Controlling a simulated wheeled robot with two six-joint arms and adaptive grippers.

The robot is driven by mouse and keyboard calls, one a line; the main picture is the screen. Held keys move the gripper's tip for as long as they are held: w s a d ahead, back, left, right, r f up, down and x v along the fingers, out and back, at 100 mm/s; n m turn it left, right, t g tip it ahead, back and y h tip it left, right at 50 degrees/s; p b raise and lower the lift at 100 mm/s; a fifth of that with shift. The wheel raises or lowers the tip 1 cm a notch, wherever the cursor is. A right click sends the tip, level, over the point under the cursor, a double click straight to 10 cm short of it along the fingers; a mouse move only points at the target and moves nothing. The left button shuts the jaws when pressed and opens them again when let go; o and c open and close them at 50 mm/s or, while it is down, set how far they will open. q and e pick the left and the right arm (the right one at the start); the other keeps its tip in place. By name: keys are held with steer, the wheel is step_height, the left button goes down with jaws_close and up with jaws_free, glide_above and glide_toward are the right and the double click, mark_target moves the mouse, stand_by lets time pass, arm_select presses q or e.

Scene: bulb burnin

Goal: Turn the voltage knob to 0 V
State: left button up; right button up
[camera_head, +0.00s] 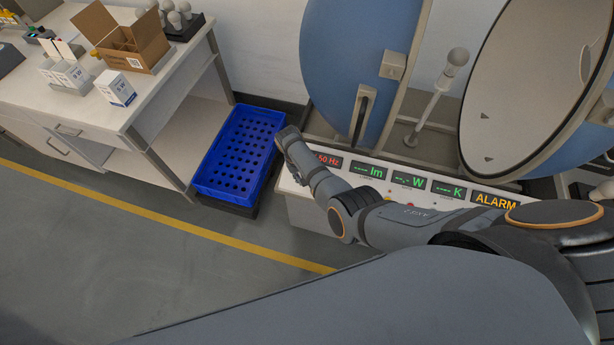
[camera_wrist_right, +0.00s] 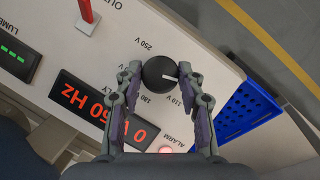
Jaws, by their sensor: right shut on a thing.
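The black round voltage knob (camera_wrist_right: 158,73) is on the white sloped panel in the right wrist view. My right gripper (camera_wrist_right: 160,78) is shut on the knob, one finger on each side. A red-digit display (camera_wrist_right: 128,132) below the knob is partly hidden by a finger. In the head view my right arm reaches across to the panel's left end and hides the knob. My left gripper is not in view.
A red lever (camera_wrist_right: 86,12) stands near the knob. A blue perforated crate (camera_head: 205,172) lies left of the panel. Open sphere halves (camera_head: 345,45) stand behind. A table (camera_head: 165,75) holds boxes.

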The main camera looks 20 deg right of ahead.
steer(key=shift+a+n+h, duration=0.1)
steer(key=shift+n+h, duration=0.4)
steer(key=shift+n, duration=0.5)
steer(key=o, duration=1.2)
steer(key=shift+c, duration=0.2)
